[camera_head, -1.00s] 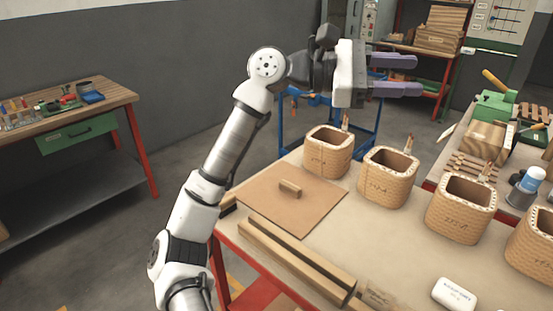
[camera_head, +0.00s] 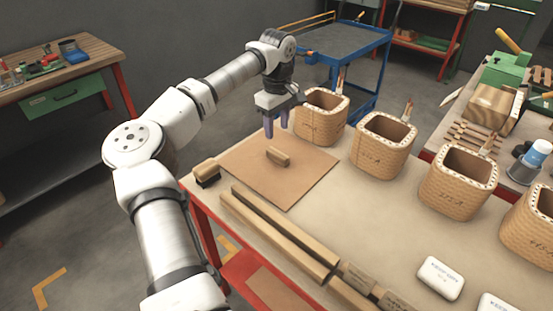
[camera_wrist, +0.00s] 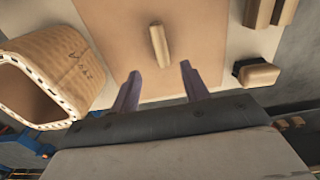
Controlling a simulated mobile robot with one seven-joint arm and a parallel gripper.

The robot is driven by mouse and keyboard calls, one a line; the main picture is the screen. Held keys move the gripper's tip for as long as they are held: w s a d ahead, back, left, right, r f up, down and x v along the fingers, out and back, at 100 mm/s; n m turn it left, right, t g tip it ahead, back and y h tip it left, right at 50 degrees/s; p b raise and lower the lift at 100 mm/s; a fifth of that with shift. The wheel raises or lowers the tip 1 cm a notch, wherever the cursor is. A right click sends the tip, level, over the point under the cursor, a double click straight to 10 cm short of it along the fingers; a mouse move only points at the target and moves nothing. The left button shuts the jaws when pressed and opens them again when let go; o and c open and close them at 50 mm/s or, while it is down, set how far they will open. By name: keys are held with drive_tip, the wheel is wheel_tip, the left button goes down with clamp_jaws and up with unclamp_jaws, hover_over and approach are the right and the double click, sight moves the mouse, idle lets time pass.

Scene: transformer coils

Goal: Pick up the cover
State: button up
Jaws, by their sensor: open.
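The cover is a flat, square brown board (camera_head: 296,180) with a small wooden handle (camera_head: 278,156) on its middle. It lies on the near table, left of the coils. My gripper (camera_head: 277,130) points down above the far part of the cover, a little beyond the handle, with its purple fingers apart and nothing between them. In the wrist view, the cover (camera_wrist: 200,60) fills the upper middle, and its handle (camera_wrist: 160,46) stands ahead of the open fingers (camera_wrist: 162,86), apart from them.
Several woven coils stand along the table; the nearest (camera_head: 322,118) is just right of my gripper and shows in the wrist view (camera_wrist: 65,62). A brush (camera_head: 206,173) lies left of the cover. Long wooden bars (camera_head: 280,238) lie in front. White packs (camera_head: 440,277) are at right.

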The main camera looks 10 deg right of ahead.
sight(278, 152)
wheel_tip(278, 152, down, 3)
drive_tip(key=shift+f, duration=0.2)
drive_tip(key=shift+s+f+p, duration=0.15)
drive_tip(key=shift+f+p, duration=0.4)
drive_tip(key=shift+f, duration=0.85)
drive_tip(key=shift+s+f+p, duration=0.1)
drive_tip(key=shift+f+p, duration=0.4)
drive_tip(key=shift+f, duration=0.85)
drive_tip(key=shift+c, duration=0.4)
clamp_jaws()
